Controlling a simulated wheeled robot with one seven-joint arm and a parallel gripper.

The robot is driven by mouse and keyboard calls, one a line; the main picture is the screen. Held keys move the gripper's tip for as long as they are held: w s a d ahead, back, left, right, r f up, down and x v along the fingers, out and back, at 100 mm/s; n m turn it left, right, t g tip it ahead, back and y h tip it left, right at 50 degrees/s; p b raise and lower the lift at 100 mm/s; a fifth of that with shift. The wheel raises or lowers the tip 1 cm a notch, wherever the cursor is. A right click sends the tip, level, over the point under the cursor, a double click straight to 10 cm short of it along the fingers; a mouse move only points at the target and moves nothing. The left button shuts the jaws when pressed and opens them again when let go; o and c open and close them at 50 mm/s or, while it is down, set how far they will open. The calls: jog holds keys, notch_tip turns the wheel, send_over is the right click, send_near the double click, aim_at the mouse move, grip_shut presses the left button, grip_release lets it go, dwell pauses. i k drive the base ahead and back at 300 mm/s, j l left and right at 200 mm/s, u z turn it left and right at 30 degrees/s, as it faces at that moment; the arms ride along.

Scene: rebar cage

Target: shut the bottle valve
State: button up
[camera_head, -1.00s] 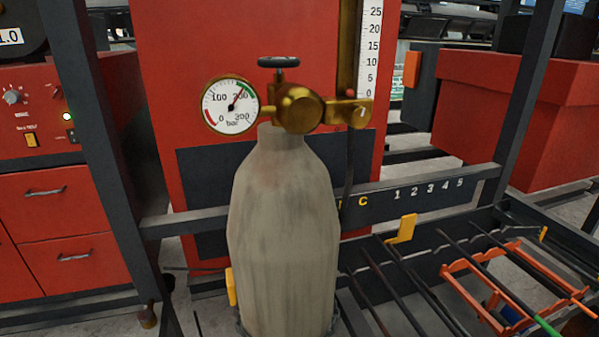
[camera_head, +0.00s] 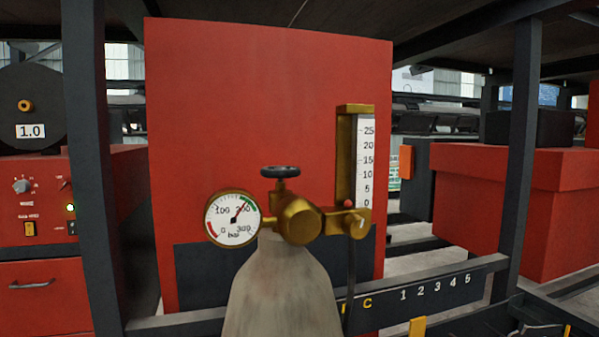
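The grey gas bottle (camera_head: 283,295) stands upright in the lower middle of the head view, its lower part cut off by the picture's edge. On top sits a brass valve and regulator body (camera_head: 298,221). The dark round valve handwheel (camera_head: 280,171) sits on a short brass stem above it. A round pressure gauge (camera_head: 232,218) marked in bar is on the left, its needle pointing up and right near 200. A flow tube with a white scale (camera_head: 366,160) stands on the right, with a red ball near 0. My gripper is not in view.
A large red cabinet (camera_head: 240,90) stands close behind the bottle. Dark frame posts rise at left (camera_head: 90,170) and right (camera_head: 521,150). A rail numbered 1 to 5 (camera_head: 430,291) runs at lower right.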

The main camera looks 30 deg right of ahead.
aim_at(278, 172)
jog(key=k+j+u, duration=0.15)
jog(key=j+u, duration=0.35)
jog(key=k+j+u, duration=0.1)
jog(key=j+u, duration=0.2)
jog(key=u, duration=0.15)
